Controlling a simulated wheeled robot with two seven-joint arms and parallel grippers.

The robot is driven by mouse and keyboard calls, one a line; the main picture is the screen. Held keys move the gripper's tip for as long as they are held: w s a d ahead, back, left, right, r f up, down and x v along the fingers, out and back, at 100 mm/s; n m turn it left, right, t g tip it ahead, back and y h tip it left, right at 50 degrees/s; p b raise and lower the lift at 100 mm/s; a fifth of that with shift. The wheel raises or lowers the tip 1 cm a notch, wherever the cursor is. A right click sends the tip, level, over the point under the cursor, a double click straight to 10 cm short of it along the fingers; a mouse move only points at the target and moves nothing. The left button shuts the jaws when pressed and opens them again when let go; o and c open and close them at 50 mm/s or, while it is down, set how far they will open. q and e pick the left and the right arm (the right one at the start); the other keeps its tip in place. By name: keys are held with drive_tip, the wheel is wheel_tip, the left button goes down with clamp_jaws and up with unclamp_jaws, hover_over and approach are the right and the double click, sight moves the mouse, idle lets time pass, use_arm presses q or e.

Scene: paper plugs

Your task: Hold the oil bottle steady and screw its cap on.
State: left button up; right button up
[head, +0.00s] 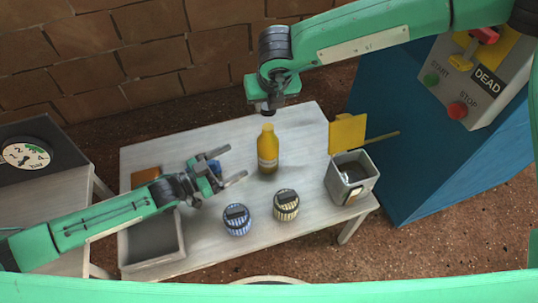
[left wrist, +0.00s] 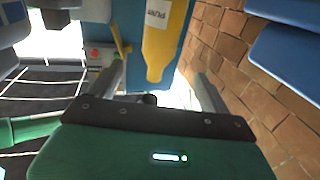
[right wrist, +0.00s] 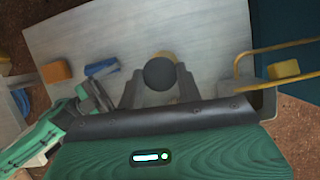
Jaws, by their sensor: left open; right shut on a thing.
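The yellow oil bottle (head: 268,152) with a pale label stands upright on the table, its neck uncovered. It also shows in the left wrist view (left wrist: 163,45), beyond the left fingers. My left gripper (head: 239,160) is open and empty, to the left of the bottle, its fingers pointing toward it and apart from it. My right gripper (head: 268,104) is above the bottle, pointing down, shut on the dark round cap (right wrist: 159,73). The cap sits between the fingers in the right wrist view and hides most of the bottle under it. A gap shows between cap and neck in the head view.
A blue-striped jar (head: 237,220) and a yellow-striped jar (head: 286,205) stand at the front of the table (head: 310,225). A metal box (head: 350,185) with a yellow panel stands right. A grey tray (head: 150,262) and an orange block (head: 145,177) lie left. A blue object (right wrist: 101,67) lies near my left gripper.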

sight(267, 145)
use_arm(q)
drive_tip(key=shift+d, duration=0.1)
drive_tip(key=x, duration=1.2)
drive_tip(key=c, duration=1.5)
use_arm(e)
drive_tip(key=shift+f, duration=2.45)
drive_tip(key=shift+f, duration=0.9)
drive_tip(key=shift+f, duration=0.55)
